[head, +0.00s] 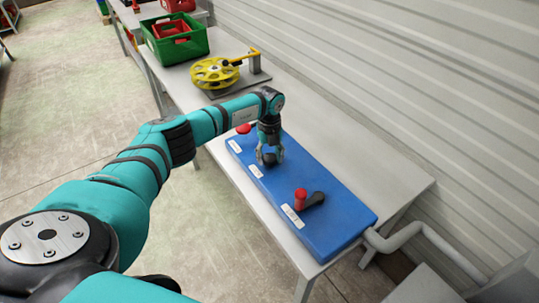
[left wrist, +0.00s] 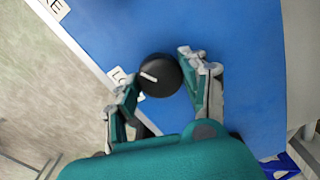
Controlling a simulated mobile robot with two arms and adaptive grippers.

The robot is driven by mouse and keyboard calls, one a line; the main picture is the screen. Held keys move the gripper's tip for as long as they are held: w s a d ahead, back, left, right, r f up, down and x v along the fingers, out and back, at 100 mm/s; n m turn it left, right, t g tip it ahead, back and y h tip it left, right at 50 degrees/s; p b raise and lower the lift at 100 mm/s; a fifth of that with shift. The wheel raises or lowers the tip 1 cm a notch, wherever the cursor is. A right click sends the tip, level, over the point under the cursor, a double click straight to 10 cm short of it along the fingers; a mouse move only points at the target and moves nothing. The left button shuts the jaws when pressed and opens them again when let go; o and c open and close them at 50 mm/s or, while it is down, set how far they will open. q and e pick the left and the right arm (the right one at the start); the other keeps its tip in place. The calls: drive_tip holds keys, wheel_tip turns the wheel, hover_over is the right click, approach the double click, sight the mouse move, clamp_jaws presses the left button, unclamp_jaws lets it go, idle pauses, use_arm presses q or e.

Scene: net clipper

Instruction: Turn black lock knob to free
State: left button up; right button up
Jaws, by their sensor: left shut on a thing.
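The black lock knob (left wrist: 160,75) is round with a white pointer line and sits on top of the blue box (head: 325,205). In the left wrist view the pointer line is slanted, toward the upper left. My left gripper (head: 269,157) comes down over the knob from above; in the left wrist view its fingers (left wrist: 160,80) are on either side of the knob, shut on it. A white label beside the knob is partly hidden by a finger. In the head view the knob is mostly hidden by the gripper. My right gripper is not in view.
On the blue box are a red knob (head: 243,128) behind the gripper and a red-topped lever with a black handle (head: 308,199) in front. A yellow reel (head: 215,72) and a green crate (head: 175,38) stand farther back on the table.

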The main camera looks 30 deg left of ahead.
sight(270, 157)
use_arm(q)
drive_tip(key=shift+r, duration=0.1)
idle(0.3)
drive_tip(key=o, duration=1.2)
wheel_tip(270, 157, up, 12)
